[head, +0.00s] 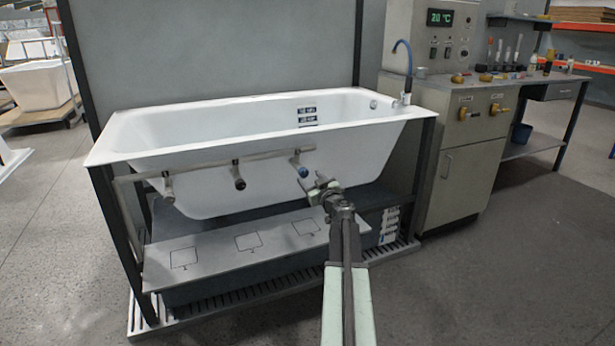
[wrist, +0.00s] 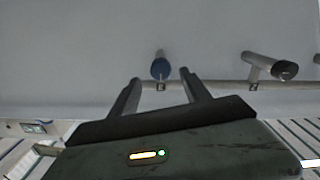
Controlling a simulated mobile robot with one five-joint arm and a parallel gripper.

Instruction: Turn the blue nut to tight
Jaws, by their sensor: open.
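The blue nut (head: 303,171) sits on the right end of a pipe rail (head: 205,167) along the front of the white bathtub (head: 350,103). It also shows in the wrist view (wrist: 160,69), just beyond and roughly between my fingertips. My gripper (head: 320,186) is open and empty, just below and to the right of the blue nut in the head view. In the wrist view my gripper (wrist: 161,77) has a finger on each side of the nut's line, with no clear contact. Any tightness mark on the nut is too small to tell.
A black-ended nut (head: 239,184) and a grey one (head: 168,196) hang on the same rail to the left. A shelf panel (head: 213,265) with outlined squares lies below. A dark frame post (head: 424,165) and a control cabinet (head: 462,180) stand to the right.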

